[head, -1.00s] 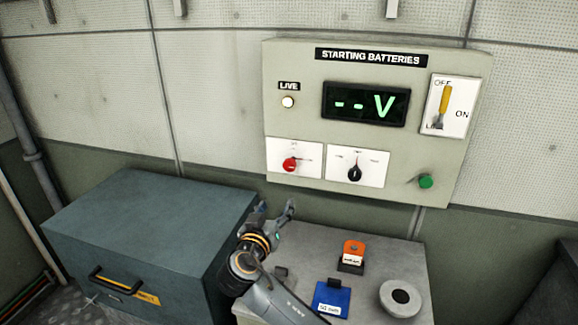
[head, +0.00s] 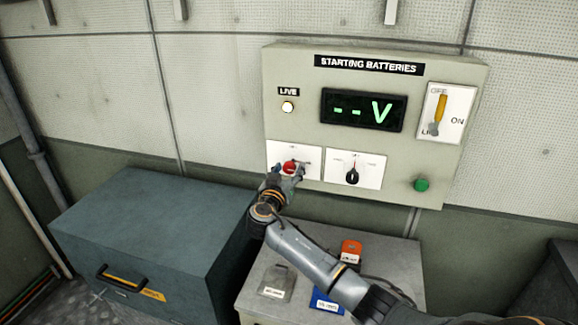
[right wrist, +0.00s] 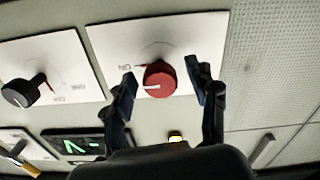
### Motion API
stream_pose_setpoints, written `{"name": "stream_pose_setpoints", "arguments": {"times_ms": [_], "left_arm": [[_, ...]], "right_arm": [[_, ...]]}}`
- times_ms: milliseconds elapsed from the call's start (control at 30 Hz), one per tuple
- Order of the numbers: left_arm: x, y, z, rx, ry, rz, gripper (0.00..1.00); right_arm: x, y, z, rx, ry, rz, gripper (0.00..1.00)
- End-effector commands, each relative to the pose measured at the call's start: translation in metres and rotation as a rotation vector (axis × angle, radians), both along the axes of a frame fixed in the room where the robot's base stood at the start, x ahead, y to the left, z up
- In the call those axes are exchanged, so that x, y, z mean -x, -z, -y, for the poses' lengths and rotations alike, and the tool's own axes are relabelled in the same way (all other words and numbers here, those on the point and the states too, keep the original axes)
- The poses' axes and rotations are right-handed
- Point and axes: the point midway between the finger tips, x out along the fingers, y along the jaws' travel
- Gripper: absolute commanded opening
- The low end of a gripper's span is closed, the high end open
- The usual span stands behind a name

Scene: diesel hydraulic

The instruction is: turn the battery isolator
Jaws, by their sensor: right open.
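The red rotary knob (head: 290,167) is the likely battery isolator, on a white plate at the lower left of the panel headed STARTING BATTERIES (head: 450,75). In the right wrist view the red knob (right wrist: 159,79) carries a white pointer line. My right gripper (head: 285,176) is at the red knob and partly covers its plate. In the right wrist view the right gripper (right wrist: 165,90) is open, with one finger on each side of the knob and a visible gap to each. My left gripper is not in view.
A black knob (head: 352,174) is right of the red one. A yellow-handled lever (head: 440,112), a green button (head: 422,185) and a display (head: 364,109) share the panel. Below are a teal chest (head: 150,240) and a grey cabinet (head: 390,262) with a blue tag (head: 326,301) and orange-topped item (head: 350,251).

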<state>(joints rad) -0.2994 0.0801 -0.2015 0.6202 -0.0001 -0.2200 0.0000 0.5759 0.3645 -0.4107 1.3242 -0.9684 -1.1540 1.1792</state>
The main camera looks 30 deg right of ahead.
Motion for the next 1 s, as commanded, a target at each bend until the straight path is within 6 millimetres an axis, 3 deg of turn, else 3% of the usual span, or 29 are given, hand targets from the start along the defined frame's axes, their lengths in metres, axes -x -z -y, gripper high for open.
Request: {"name": "stream_pose_setpoints", "arguments": {"times_ms": [367, 633, 1000], "left_arm": [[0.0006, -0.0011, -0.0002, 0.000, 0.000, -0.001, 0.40], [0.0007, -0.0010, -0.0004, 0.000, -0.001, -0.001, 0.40], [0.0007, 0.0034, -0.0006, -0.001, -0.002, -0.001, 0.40]], "right_arm": [[-0.0027, 0.0008, 0.0035, -0.001, 0.000, -0.001, 0.56], [-0.0025, 0.0007, 0.0033, 0.000, 0.000, -0.001, 0.03], [-0.0023, 0.0019, 0.0031, 0.034, 0.000, -0.042, 0.03]]}}
